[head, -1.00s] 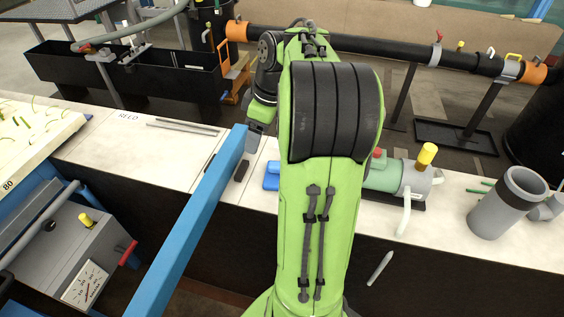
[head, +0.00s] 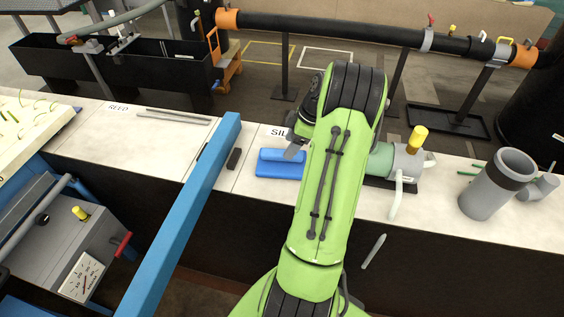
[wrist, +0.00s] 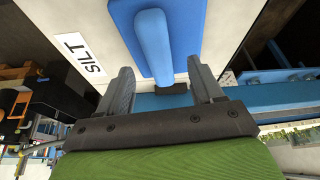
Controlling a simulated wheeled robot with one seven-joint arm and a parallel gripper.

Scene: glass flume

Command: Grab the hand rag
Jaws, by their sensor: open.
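I see no thing that is plainly cloth. A blue flat piece with a raised round bar along it (head: 275,166) lies on the pale bench, beside the label that reads SILT in the wrist view (wrist: 80,55). In the wrist view the bar (wrist: 153,45) points down between the two grey fingers of my gripper (wrist: 162,88). The fingers stand apart, one on each side of the bar's near end, with no contact visible. In the head view only a little of my gripper (head: 294,151) shows over the blue piece; my arm hides the rest.
A blue beam (head: 185,215) crosses the bench to the left, with a small dark block (head: 234,159) beside it. A green cylinder device with a yellow knob (head: 418,138) stands close to the right. A grey cup (head: 490,195) stands farther right.

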